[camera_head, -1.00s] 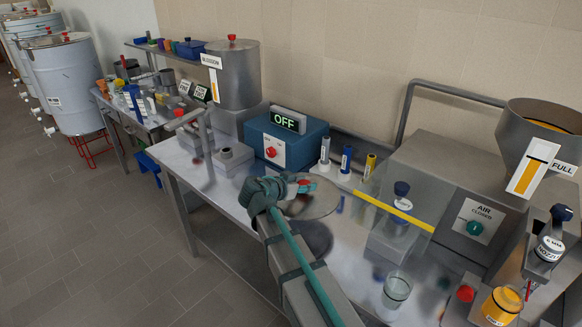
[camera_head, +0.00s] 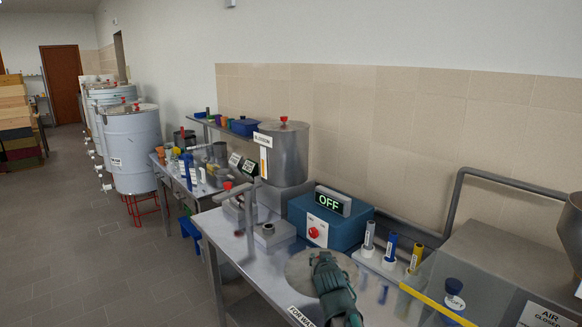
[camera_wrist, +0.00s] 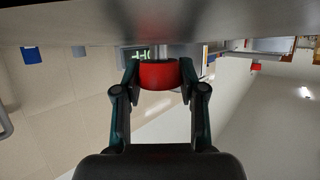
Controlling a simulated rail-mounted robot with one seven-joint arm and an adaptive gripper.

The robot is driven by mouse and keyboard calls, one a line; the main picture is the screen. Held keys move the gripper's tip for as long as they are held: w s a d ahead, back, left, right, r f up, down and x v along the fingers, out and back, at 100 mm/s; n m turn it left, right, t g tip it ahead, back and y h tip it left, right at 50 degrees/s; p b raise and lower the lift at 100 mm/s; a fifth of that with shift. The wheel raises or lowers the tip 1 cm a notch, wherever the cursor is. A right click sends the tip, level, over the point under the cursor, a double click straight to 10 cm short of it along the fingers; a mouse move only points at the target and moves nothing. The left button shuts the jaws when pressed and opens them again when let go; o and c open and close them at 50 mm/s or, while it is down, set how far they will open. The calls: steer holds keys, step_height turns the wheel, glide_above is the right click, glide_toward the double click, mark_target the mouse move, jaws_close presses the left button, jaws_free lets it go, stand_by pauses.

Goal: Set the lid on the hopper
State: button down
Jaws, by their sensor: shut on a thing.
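The lid (camera_head: 297,270) is a round, flat metal disc held above the steel bench in the head view. My gripper (camera_head: 322,258) reaches over it and hides its middle. In the wrist view, my gripper (camera_wrist: 158,68) is shut on the lid's red knob (camera_wrist: 158,78), one finger on each side. The lid's grey face (camera_wrist: 110,20) fills the top of that view. The hopper (camera_head: 572,232), a grey metal funnel, is cut off at the right edge of the head view, well to the right of the lid. Its opening is mostly out of the picture.
A blue box (camera_head: 335,228) with an OFF sign stands behind the lid. Several capped vials (camera_head: 390,250) stand to its right. A clear cover with a yellow edge (camera_head: 438,306) and a grey housing (camera_head: 500,262) lie between lid and hopper. A steel drum (camera_head: 288,155) stands further left.

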mark_target(348, 285)
steer(key=shift+n+y, duration=0.4)
steer(key=shift+y, duration=0.1)
steer(key=r, duration=0.2)
steer(key=d+r, duration=0.1)
steer(key=r, duration=0.1)
steer(key=d+r, duration=0.1)
steer(key=shift+s+r, duration=0.2)
steer(key=shift+r, duration=0.2)
steer(key=d+r+h, duration=0.1)
steer(key=d+r, duration=0.3)
steer(key=d, duration=0.1)
steer(key=shift+m, duration=0.4)
steer(key=s+f, duration=0.1)
steer(key=f, duration=0.4)
steer(key=s+f, duration=0.1)
steer(key=f, duration=0.4)
steer(key=s+f, duration=0.1)
steer(key=f, duration=0.4)
steer(key=shift+s+d+f, duration=0.1)
steer(key=shift+d+f, duration=0.1)
steer(key=shift+f, duration=0.05)
